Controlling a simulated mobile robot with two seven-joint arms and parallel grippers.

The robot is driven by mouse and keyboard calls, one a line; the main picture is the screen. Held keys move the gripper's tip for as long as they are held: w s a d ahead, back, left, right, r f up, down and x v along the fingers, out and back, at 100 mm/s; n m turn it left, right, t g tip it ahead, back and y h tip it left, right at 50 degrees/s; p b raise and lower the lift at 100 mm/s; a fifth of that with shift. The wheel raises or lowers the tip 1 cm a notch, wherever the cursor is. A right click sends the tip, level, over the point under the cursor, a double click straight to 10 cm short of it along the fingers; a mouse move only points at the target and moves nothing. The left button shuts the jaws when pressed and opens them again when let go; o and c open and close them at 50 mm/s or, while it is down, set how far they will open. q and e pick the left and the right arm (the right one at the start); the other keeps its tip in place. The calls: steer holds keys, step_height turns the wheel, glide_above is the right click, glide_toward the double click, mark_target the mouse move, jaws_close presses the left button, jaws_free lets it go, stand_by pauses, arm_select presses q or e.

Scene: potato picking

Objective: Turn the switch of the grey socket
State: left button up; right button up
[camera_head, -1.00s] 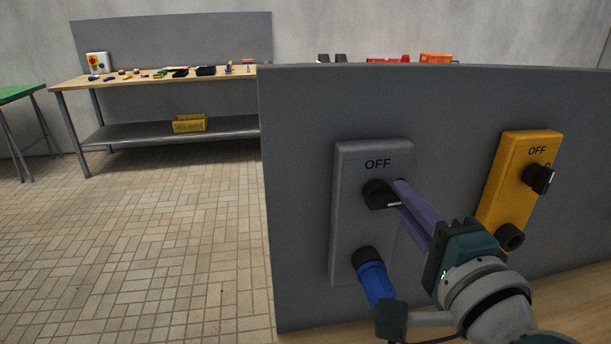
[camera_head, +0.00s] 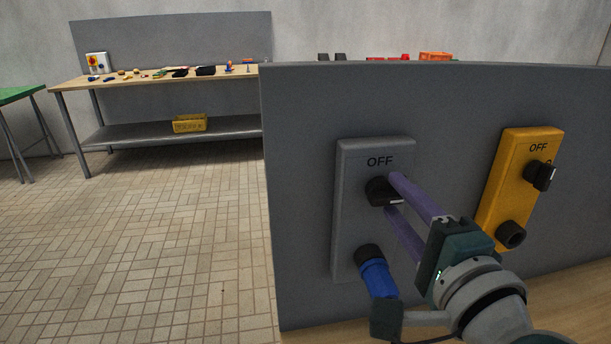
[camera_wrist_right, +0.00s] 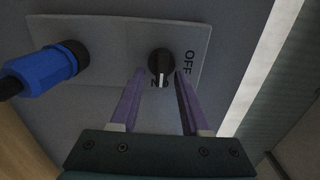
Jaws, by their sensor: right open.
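The grey socket (camera_head: 352,215) is on the grey panel, with "OFF" printed above its black rotary switch (camera_head: 376,191). The switch's white mark points to the right in the head view. In the wrist view the switch (camera_wrist_right: 159,61) lies just beyond and between my fingertips, with its mark toward partly hidden lettering. My right gripper (camera_head: 391,194) is open, its two purple fingers one above the other at the switch; it also shows in the wrist view (camera_wrist_right: 160,78). I cannot tell whether the fingers touch the switch. My left gripper is not in view.
A blue plug (camera_head: 378,277) sits in the grey socket below the switch, close to my right gripper. A yellow socket (camera_head: 507,195) with its own black switch (camera_head: 540,175) is to the right. A far workbench (camera_head: 165,80) carries small items. The tiled floor at left is clear.

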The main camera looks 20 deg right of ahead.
steer(key=shift+d, duration=0.15)
steer(key=shift+s, duration=0.35)
steer(key=b+v, duration=0.1)
steer(key=v, duration=0.8)
steer(key=shift+a, duration=0.2)
